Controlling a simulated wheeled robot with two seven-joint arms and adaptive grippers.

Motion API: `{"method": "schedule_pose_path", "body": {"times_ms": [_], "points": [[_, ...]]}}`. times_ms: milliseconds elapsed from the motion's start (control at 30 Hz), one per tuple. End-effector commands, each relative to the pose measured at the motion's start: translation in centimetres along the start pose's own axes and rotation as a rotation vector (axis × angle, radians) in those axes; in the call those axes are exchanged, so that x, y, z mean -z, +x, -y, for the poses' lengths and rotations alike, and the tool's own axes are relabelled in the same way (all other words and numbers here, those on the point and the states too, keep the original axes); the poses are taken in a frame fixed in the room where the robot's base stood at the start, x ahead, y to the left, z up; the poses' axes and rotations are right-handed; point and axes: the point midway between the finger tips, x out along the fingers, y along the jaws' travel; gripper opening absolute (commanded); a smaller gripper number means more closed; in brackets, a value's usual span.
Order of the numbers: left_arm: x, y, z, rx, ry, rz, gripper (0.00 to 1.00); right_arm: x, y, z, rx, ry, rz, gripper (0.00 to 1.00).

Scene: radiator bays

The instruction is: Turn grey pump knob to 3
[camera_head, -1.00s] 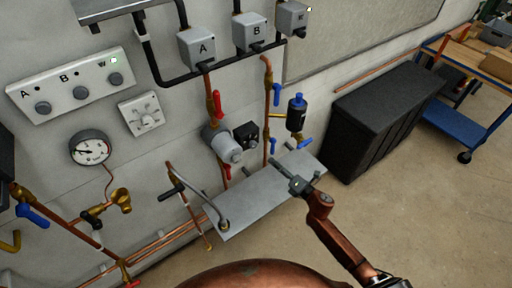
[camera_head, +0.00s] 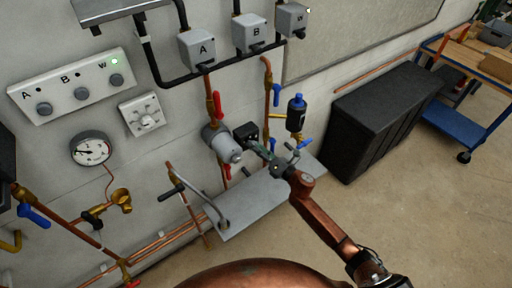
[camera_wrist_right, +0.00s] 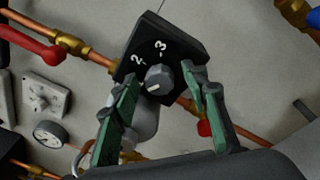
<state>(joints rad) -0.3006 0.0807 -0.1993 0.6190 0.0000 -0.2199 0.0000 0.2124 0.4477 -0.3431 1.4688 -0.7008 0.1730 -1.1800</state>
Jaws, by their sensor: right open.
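The grey pump knob (camera_wrist_right: 159,78) sits on the face of a black box (camera_wrist_right: 176,42) with the white numbers 2 and 3 above it. A small pale mark shows low on the knob; I cannot tell which number it stands for. In the head view the black box (camera_head: 245,131) is on the grey pump (camera_head: 222,143), and the knob is not clear there. My right gripper (camera_head: 274,149) is open in front of the pump. In the right wrist view its green-padded fingers (camera_wrist_right: 162,80) stand either side of the knob, with no clear contact. My left gripper is out of view.
Red valve handles (camera_head: 217,104) and blue valve handles (camera_head: 276,95) sit on copper pipes close around the pump. A blue-topped canister (camera_head: 296,114) is just right. A grey ledge (camera_head: 250,203) lies below. A black cabinet (camera_head: 380,115) stands right; the floor in front is clear.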

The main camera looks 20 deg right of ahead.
Motion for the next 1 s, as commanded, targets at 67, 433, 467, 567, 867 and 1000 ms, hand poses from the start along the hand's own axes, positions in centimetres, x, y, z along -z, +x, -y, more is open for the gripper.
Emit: {"method": "schedule_pose_path", "body": {"times_ms": [67, 433, 467, 567, 867, 1000], "points": [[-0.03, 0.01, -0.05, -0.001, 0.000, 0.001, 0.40, 0.02, 0.00, 0.01, 0.000, 0.000, 0.000, 0.42], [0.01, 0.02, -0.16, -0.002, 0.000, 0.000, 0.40, 0.02, -0.02, 0.02, 0.000, 0.001, 0.000, 0.20], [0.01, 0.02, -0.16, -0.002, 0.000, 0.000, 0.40, 0.02, -0.02, 0.01, 0.000, 0.001, 0.000, 0.18], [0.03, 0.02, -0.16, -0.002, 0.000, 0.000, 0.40, 0.02, -0.02, 0.02, 0.000, 0.001, 0.000, 0.11], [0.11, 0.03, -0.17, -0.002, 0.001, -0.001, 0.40, 0.03, -0.04, 0.03, 0.000, 0.005, 0.000, 0.00], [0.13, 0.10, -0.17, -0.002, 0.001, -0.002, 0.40, 0.06, -0.04, 0.06, -0.002, 0.030, 0.003, 0.00]]}}
